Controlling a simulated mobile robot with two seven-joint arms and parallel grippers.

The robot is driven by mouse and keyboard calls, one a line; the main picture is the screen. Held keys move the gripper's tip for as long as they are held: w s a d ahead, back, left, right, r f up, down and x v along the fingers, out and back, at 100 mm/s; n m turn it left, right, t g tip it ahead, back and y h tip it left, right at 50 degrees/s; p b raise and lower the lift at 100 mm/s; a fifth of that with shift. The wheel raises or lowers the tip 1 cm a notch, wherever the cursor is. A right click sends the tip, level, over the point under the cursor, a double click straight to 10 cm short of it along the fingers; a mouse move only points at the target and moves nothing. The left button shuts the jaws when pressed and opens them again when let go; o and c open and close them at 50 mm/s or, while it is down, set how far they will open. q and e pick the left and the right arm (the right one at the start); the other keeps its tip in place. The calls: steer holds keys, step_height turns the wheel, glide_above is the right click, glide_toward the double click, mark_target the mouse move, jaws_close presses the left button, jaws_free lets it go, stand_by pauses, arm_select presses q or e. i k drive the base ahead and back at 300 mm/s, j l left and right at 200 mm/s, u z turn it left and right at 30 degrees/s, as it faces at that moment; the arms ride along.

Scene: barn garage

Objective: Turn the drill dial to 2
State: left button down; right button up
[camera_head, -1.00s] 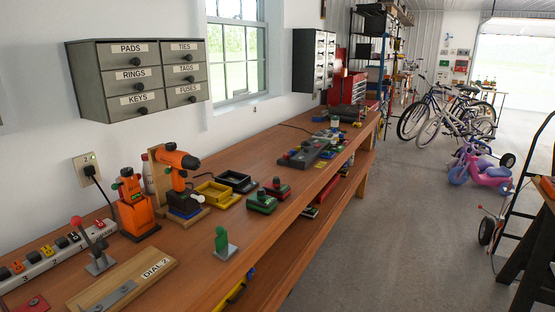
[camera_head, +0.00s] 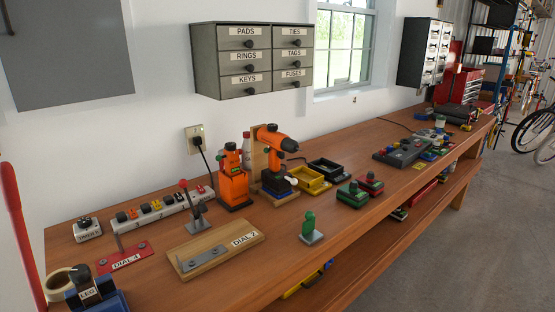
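An orange and black drill (camera_head: 275,140) stands upright on a wooden stand on the workbench, near the middle of the head view. Its dial is too small to make out. A wooden board labelled "DIAL 2" (camera_head: 216,252) lies nearer the front edge, with a grey metal strip on it. A red plate labelled "DIAL 4" (camera_head: 126,262) lies to its left. Neither of my grippers is in view.
The workbench (camera_head: 345,219) runs along the wall. An orange device (camera_head: 233,182) stands left of the drill, and a yellow tray (camera_head: 309,181) sits to its right. A power strip (camera_head: 160,212), a green-handled piece (camera_head: 309,227) and battery packs (camera_head: 352,194) surround them.

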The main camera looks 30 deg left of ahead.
mark_target(271, 127)
steer(key=u, duration=0.9)
steer(key=l+u, duration=0.2)
steer(key=u, duration=0.2)
steer(key=i+l+u, duration=0.1)
steer(key=u, duration=0.3)
steer(key=l+u, duration=0.7)
steer(key=k+l+u, duration=0.15)
steer(key=l+u, duration=0.15)
steer(key=k+l, duration=0.1)
steer(key=l, duration=0.25)
steer(key=k+l+u, duration=0.1)
steer(key=l, duration=0.2)
steer(key=k+l, duration=0.1)
steer(key=l, duration=0.25)
